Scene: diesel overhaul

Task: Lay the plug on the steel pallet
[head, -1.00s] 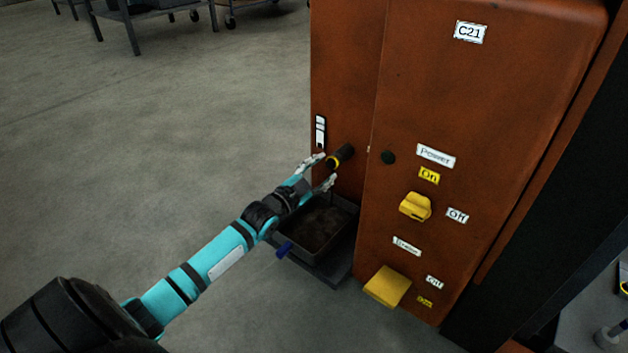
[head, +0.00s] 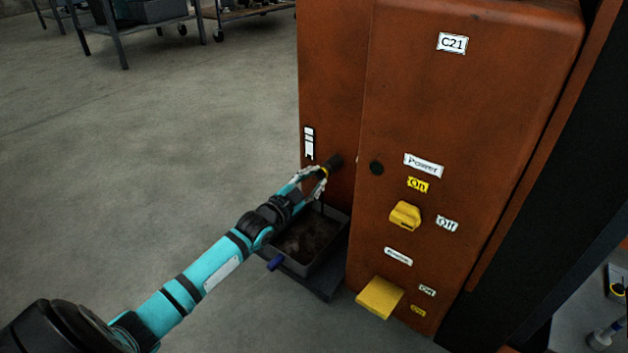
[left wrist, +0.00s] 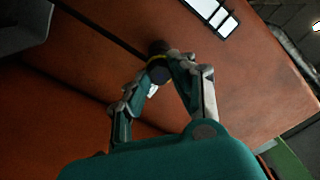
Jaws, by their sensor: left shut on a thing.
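The plug (head: 334,161) is a dark cylinder with a yellow ring, sticking out of the side of the orange cabinet (head: 333,80). My left gripper (head: 322,174) is shut on the plug near its yellow ring. In the left wrist view the fingers close around the plug (left wrist: 158,68), whose far end meets the orange panel. My right gripper is not in view. I cannot make out a steel pallet with certainty.
A dark tray (head: 310,243) with murky contents and a blue handle stands on the floor below the plug. Grey carts (head: 130,25) stand at the back left. Open floor lies left.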

